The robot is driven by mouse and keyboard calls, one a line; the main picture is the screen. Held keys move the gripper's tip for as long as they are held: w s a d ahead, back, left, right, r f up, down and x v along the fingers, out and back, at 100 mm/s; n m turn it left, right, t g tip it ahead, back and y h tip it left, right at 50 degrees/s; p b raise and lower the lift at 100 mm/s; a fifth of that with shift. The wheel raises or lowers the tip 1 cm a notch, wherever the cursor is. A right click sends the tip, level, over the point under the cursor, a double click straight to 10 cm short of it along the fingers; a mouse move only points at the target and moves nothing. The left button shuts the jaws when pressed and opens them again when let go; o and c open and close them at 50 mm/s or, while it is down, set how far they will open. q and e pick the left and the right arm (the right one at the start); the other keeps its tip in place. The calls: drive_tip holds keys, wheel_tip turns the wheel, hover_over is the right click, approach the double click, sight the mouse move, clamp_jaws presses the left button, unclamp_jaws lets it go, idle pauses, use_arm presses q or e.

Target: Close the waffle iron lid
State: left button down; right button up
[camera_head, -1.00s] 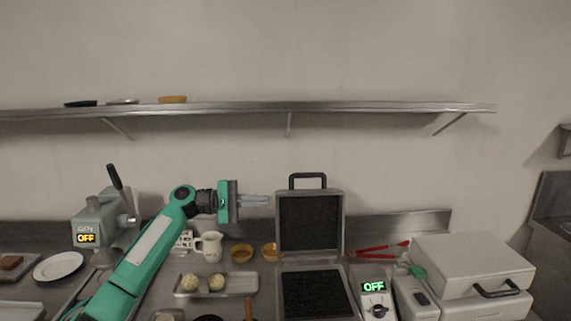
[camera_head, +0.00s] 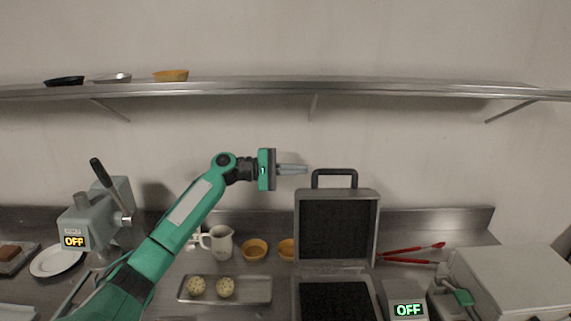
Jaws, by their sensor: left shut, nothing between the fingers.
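The waffle iron (camera_head: 378,228) stands open at the centre right, its lid (camera_head: 335,225) upright with a dark grid plate facing me. A black handle (camera_head: 334,174) tops the lid. The lower plate (camera_head: 337,300) lies flat in front and is cut off by the bottom edge. My left gripper (camera_head: 303,169) is shut and empty, its fingers pointing right. In the picture it is just left of the lid handle, above the lid's top left corner; a small gap shows between fingertips and handle. My right gripper is not in view.
A control box (camera_head: 405,297) reading OFF stands right of the iron, with red tongs (camera_head: 412,250) behind. Left are a tray (camera_head: 262,289) with two dough balls, a jug (camera_head: 218,242) and small orange bowls (camera_head: 254,249). A metal shelf (camera_head: 250,88) runs above.

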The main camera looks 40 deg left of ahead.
use_arm(q)
drive_tip(key=d+p, duration=0.2)
drive_tip(key=d, duration=0.1)
drive_tip(key=d+r+p, duration=0.1)
drive_tip(key=shift+s+d, duration=0.35)
drive_tip(key=shift+d, duration=0.05)
drive_tip(key=shift+s+d+r, duration=0.1)
